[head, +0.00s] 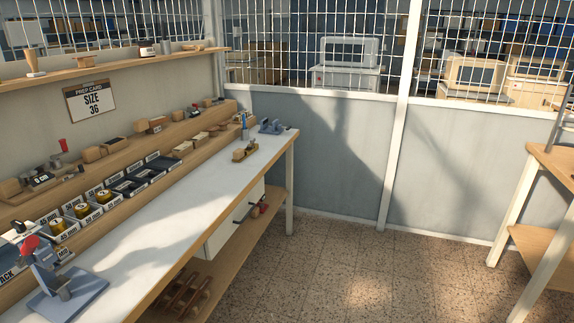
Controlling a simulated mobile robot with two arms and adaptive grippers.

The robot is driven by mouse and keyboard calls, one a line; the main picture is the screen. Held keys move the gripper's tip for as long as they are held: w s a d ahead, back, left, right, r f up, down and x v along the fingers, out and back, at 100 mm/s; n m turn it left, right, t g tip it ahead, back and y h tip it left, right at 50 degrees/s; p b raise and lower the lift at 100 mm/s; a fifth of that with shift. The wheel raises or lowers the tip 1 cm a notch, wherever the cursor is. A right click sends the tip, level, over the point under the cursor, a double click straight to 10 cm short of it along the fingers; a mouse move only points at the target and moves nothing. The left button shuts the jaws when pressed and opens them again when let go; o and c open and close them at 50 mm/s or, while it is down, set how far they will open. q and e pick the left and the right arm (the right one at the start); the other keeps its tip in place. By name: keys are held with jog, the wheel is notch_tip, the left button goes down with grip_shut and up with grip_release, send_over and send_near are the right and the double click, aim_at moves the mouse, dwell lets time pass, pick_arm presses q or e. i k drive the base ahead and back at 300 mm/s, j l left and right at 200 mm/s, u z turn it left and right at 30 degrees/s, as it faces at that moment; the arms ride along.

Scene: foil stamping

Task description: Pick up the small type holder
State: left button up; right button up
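No gripper of mine shows in the head view. A small tool with wood- and brass-coloured parts (245,152) lies on the white bench top (205,190), toward its far end. It may be the small type holder, but it is too small to tell. A blue-grey device (271,127) stands behind it near the far bench corner. Small dark and wooden items, including one by a "9 cm" label (42,179), sit on the stepped wooden shelf (115,150) along the wall.
A stamping press with a red knob (60,285) stands at the near left. Labelled bins (100,197) with several gold rolls line the bench back. The tiled floor (330,270) is clear between this bench and a wooden table (545,160).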

aim_at(239, 155)
jog(key=i+l+u, duration=0.2)
jog(key=i, duration=0.15)
jog(key=i+l+u, duration=0.2)
jog(key=i, duration=0.15)
jog(key=i+u, duration=0.15)
jog(key=u, duration=0.25)
jog(key=i+u, duration=0.15)
jog(key=u, duration=0.25)
